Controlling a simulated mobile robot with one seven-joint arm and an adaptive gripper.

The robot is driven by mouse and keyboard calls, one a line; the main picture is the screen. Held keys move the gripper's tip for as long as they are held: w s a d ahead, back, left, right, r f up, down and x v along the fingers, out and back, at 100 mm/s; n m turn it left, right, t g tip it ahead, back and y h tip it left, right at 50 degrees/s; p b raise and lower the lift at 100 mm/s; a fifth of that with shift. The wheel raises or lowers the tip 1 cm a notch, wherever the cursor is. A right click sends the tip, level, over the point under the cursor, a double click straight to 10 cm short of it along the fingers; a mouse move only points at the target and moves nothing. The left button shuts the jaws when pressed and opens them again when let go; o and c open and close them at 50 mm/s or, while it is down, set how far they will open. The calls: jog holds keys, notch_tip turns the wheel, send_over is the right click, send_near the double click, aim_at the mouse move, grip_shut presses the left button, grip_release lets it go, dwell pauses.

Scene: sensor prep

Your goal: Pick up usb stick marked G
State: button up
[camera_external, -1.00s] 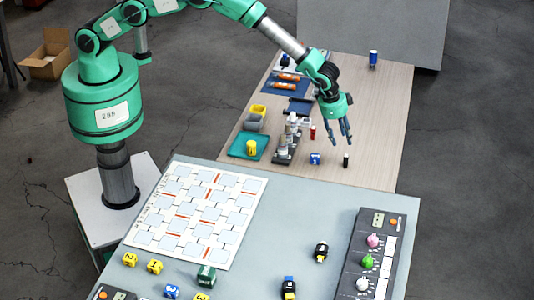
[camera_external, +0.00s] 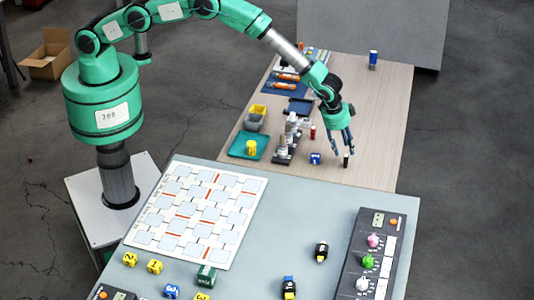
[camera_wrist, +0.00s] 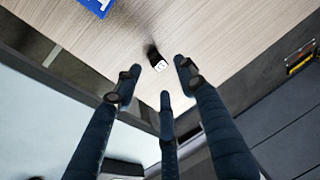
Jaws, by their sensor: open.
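A small dark upright piece with a white mark on its top (camera_wrist: 162,67) stands on the wooden table; it is likely the usb stick, but I cannot read a G on it. In the external view it (camera_external: 346,162) shows just below my fingertips. My gripper (camera_external: 343,152) is open, with dark blue fingers pointing down. In the wrist view my gripper's fingers (camera_wrist: 158,77) are spread, with the piece just beyond their tips and nothing held between them. I cannot tell whether a finger touches it.
A blue cube (camera_external: 315,158) stands just left, also at the top of the wrist view (camera_wrist: 98,4). The grey table (camera_external: 290,205) lies in front. The wooden surface to the right is clear.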

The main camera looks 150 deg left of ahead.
aim_at(346, 156)
jog(key=shift+x, duration=2.3)
jog(key=shift+d, duration=0.1)
jog(key=c, duration=0.9)
